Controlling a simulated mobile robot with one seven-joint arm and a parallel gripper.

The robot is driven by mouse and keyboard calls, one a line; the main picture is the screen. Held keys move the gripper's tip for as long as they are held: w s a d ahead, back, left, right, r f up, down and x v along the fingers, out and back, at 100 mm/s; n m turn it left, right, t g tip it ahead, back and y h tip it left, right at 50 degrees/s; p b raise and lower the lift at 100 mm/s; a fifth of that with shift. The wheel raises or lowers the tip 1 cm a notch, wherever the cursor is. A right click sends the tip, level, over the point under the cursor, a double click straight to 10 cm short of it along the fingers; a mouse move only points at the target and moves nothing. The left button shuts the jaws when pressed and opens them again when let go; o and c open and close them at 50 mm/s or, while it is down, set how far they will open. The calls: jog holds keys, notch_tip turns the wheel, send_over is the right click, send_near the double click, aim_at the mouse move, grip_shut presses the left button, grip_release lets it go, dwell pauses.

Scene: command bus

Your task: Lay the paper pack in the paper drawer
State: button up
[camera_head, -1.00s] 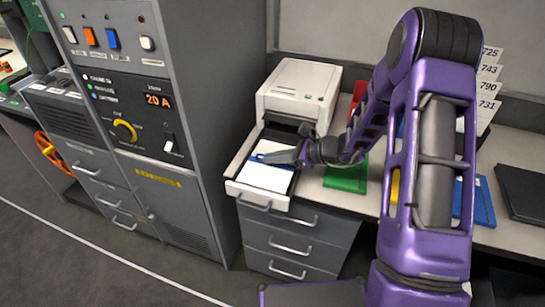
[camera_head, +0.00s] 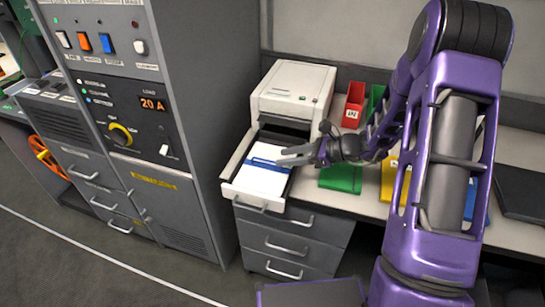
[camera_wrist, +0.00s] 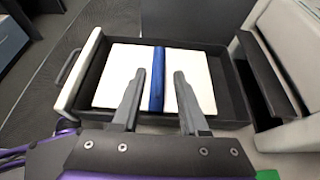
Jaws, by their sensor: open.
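The paper pack (camera_head: 262,180) is a white block with a blue band across its middle. It lies flat inside the open paper drawer (camera_head: 238,193) under the printer. In the wrist view the pack (camera_wrist: 118,75) lies within the dark walls of the drawer (camera_wrist: 235,95), with the blue band between my fingers in the picture. My gripper (camera_head: 283,156) is open and empty, near the right side of the drawer and apparently above the pack. In the wrist view both fingers of my gripper (camera_wrist: 160,100) are spread, with nothing held between them.
A beige printer (camera_head: 293,90) stands behind the drawer. A green folder (camera_head: 340,179) lies on the counter to the right, with a red holder (camera_head: 353,104) behind it. A tall grey cabinet (camera_head: 190,110) stands close on the left.

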jog(key=p+v, duration=0.1)
jog(key=v, duration=1)
jog(key=shift+f, duration=0.1)
